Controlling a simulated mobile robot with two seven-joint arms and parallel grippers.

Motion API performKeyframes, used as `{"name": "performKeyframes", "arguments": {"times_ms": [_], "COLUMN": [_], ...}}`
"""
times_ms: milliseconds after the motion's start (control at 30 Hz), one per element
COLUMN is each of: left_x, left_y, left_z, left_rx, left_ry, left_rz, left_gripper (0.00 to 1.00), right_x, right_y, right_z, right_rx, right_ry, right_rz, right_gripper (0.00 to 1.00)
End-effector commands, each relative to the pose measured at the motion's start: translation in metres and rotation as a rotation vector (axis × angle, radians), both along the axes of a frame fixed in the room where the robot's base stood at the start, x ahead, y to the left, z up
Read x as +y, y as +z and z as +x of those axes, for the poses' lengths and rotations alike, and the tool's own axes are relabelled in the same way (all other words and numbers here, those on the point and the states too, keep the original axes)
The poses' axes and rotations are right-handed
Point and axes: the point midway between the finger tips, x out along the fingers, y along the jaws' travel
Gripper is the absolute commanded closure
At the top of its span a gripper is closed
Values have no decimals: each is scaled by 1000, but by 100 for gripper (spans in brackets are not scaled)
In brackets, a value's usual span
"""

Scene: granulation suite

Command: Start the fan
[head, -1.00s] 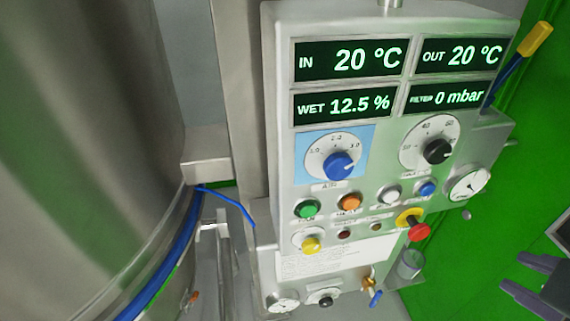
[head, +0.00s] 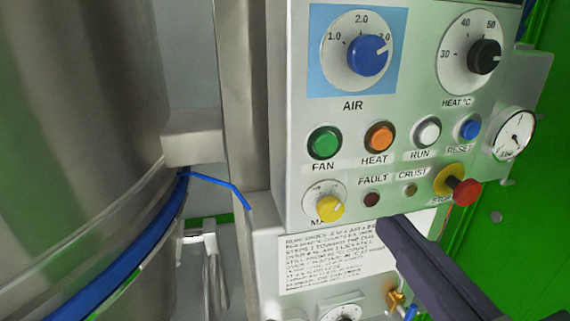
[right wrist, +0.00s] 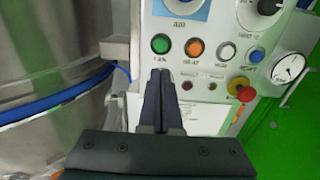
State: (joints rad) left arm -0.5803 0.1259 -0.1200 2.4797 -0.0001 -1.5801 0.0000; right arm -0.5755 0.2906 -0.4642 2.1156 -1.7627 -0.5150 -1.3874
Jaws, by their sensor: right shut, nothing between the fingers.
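The green FAN button (head: 324,142) sits at the left of a button row on the grey control panel (head: 300,200); it also shows in the right wrist view (right wrist: 160,44). It appears unlit. My right gripper (head: 385,226) is shut and empty, its tips in front of the panel below the FAULT lamp (head: 371,199). In the right wrist view the shut fingers (right wrist: 161,74) point at the panel, just below the green button in the picture. They look apart from the button. The left gripper is not in view.
Beside FAN are the orange HEAT (head: 380,136), white RUN (head: 427,131) and blue RESET (head: 469,127) buttons. A red STOP knob (head: 466,192) sticks out at the right. A yellow selector (head: 329,208) is below FAN. A large steel vessel (head: 80,130) stands left.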

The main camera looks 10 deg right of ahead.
Motion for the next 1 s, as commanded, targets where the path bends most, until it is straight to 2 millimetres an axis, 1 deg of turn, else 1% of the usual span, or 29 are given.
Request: {"name": "performKeyframes", "arguments": {"times_ms": [267,367,433,567,667,800,1000], "left_x": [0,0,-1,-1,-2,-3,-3], "left_y": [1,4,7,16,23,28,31], "left_z": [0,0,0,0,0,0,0], "left_rx": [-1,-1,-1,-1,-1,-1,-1], "left_ry": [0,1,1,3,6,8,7], "left_rz": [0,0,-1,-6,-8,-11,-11], "left_gripper": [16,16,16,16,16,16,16], "right_x": [0,0,0,0,1,2,3], "right_y": [1,2,3,6,6,4,3], "right_z": [0,4,11,33,54,85,120], "right_rx": [-1,-2,-2,-4,-4,-3,-2], "right_ry": [0,-2,-3,-4,-4,-4,-3], "right_rz": [0,1,1,1,3,3,3], "right_gripper": [100,100,100,100,100,100,100]}}
